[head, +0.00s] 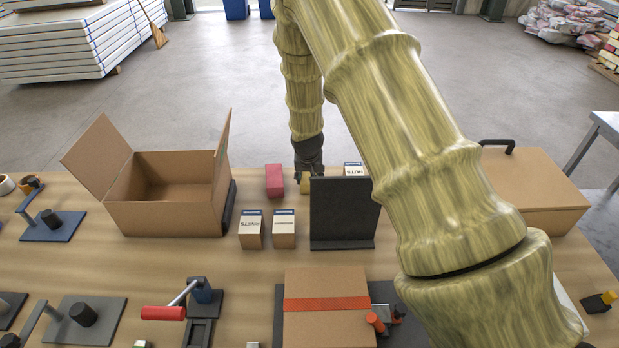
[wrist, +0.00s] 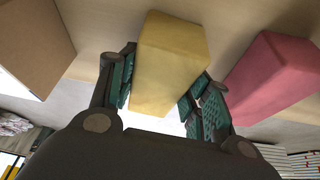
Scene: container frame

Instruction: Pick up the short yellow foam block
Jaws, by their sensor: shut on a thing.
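The short yellow foam block (wrist: 168,65) sits between the two fingers of my gripper (wrist: 160,95) in the wrist view. My gripper is shut on it, with a teal pad at each side. In the head view my gripper (head: 304,184) is low at the back of the table, and only a small part of the yellow block (head: 305,185) shows beside the dark upright plate. Whether the block touches the table is hard to tell. A red-pink block (head: 274,181) stands to its left, apart from it; it also shows at the right in the wrist view (wrist: 275,75).
A dark upright plate (head: 343,213) stands just in front of my gripper. Two small labelled boxes (head: 251,231) stand to its left. An open carton (head: 168,215) is further left. A closed carton (head: 528,193) is at the right. A taped box (head: 328,323) lies in front.

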